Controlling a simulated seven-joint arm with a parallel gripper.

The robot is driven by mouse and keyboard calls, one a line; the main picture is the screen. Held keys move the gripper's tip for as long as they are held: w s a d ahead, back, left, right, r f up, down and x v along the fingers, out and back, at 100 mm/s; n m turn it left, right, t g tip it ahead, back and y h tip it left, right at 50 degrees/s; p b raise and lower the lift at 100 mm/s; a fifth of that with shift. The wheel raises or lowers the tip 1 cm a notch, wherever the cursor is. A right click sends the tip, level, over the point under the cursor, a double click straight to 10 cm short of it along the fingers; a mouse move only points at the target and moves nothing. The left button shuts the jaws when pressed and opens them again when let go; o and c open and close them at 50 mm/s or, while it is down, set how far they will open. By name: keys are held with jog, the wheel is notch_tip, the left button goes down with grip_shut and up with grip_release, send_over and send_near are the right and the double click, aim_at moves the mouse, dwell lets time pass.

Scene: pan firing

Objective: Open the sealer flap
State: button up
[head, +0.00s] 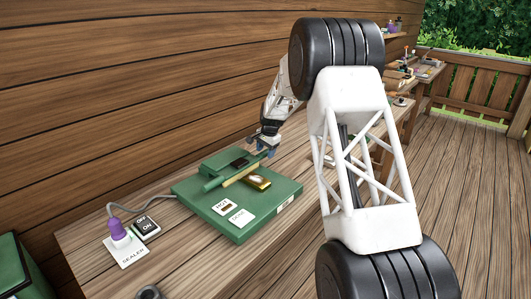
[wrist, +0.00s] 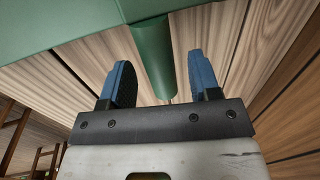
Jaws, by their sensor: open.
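The green sealer (head: 270,203) stands on the workbench in the head view. Its flap (head: 218,163) is a raised green part at the back left of the body, with a dark patch on it and a tan strip along its front. My gripper (head: 266,146) is at the flap's far right end, with blue fingers. In the wrist view my gripper (wrist: 165,78) is open, and a green rounded bar (wrist: 153,58) shows between the two fingers. I see gaps on both sides of the bar. Whether a finger touches it elsewhere is hidden.
An off/on switch (head: 145,227) and a purple knob (head: 117,229) on a sealer label are at left. My arm hides part of the bench. A plank wall (head: 130,90) runs behind.

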jog(key=shift+f, duration=0.4)
jog(key=shift+w, duration=0.1)
grip_shut()
